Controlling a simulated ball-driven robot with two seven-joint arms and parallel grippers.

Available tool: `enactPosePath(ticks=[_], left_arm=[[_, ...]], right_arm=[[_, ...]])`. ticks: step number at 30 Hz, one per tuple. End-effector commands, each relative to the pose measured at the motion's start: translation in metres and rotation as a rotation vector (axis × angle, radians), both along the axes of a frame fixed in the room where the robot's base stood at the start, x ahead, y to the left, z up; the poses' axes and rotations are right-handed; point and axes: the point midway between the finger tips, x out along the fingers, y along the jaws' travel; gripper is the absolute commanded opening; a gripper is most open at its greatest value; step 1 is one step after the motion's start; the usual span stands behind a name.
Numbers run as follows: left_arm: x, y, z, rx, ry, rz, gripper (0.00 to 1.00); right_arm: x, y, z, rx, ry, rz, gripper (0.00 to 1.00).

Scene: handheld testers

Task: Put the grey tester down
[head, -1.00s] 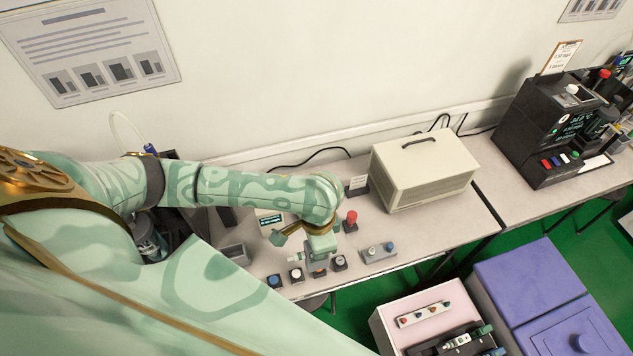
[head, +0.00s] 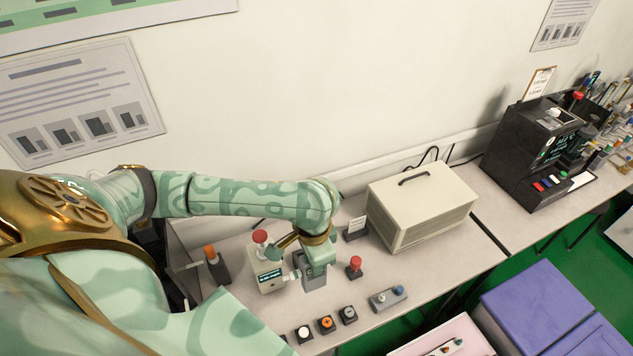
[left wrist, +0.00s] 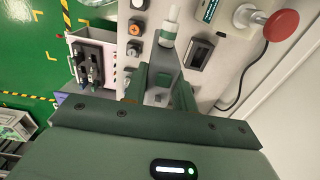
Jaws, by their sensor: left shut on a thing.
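My left gripper (head: 312,262) is over the bench and points down. In the left wrist view its fingers (left wrist: 162,84) are shut on the grey tester (left wrist: 165,62). The tester has a grey body and a green-banded white end (left wrist: 171,28). In the head view that pale end (head: 295,275) shows left of the gripper; the rest is mostly hidden. A grey block with a dark slot (left wrist: 197,52) lies close beside the tester in the wrist view. I cannot tell whether the tester touches it or the bench. My right gripper is not in view.
A cream box with a display (head: 268,277) and red knob stands left of the gripper. A red button (head: 355,264) stands right. Small buttons (head: 326,325) line the front edge. A large beige case (head: 422,208) stands behind right. Bare bench (head: 395,270) shows in front of it.

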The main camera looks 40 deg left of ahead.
Motion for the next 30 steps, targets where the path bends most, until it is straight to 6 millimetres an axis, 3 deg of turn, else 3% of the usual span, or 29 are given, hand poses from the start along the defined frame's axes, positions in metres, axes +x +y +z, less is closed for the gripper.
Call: enactPosePath(ticks=[5,20,30], left_arm=[[0.004,0.005,-0.003,-0.011,0.016,0.011,0.0],[0.06,0.065,-0.041,-0.011,0.016,0.014,0.0],[0.083,0.089,-0.083,-0.012,0.016,0.012,0.0]], right_arm=[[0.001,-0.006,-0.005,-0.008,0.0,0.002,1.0],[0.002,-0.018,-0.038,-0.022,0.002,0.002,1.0],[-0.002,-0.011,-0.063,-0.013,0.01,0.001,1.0]])
